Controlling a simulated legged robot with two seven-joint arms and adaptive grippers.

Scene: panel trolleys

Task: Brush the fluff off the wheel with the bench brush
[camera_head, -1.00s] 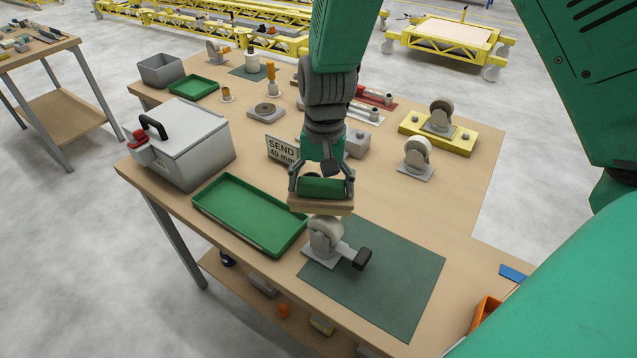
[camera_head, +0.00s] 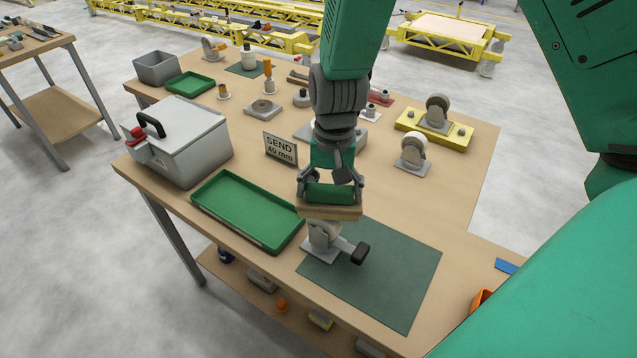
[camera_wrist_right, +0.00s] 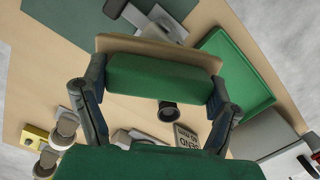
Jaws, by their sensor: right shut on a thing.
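My right gripper (camera_head: 331,188) is shut on the bench brush, which has a green grip (camera_head: 329,194) and a wooden body (camera_head: 330,211). The brush also shows in the right wrist view (camera_wrist_right: 158,78). The caster wheel (camera_head: 320,238) is pale, on a grey plate with a black-ended lever, at the left edge of the dark green mat (camera_head: 390,275). The brush is right over the wheel and hides its top. I cannot tell whether the bristles touch it. No fluff can be made out. My left gripper is not in view.
An empty green tray (camera_head: 228,236) lies left of the wheel. A grey lidded box (camera_head: 187,140) and a "SEND 40 mm" sign (camera_head: 281,149) stand behind. Another caster (camera_head: 412,152) and a yellow block (camera_head: 455,137) with a wheel are at the back right. The mat's right part is clear.

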